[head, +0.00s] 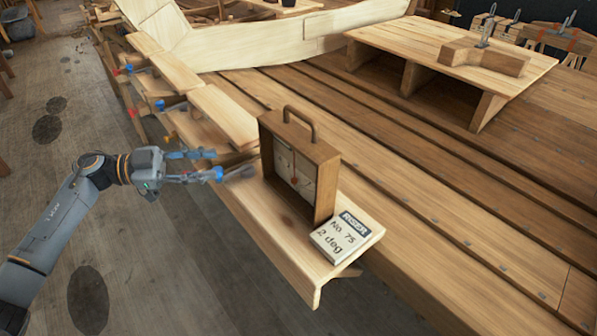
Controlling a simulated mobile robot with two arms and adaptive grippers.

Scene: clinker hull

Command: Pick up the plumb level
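The plumb level (294,172) is an upright wooden box with a curved handle on top and a pale dial face towards the left. It stands on the end of a light plank that juts from the bench side. My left gripper (208,165) is left of the box and apart from it, at about mid-height in the picture. Its two fingers are spread, pointing right, with nothing seen between them. A blue-tipped clamp end overlaps the lower finger in the picture. My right gripper is out of view.
A label block (341,237) reading "No. 75 2 deg" lies against the box's front right. Clamps with red and blue ends line the bench's left edge. A small wooden table (455,57) stands at the back right. The floor at left is mostly clear.

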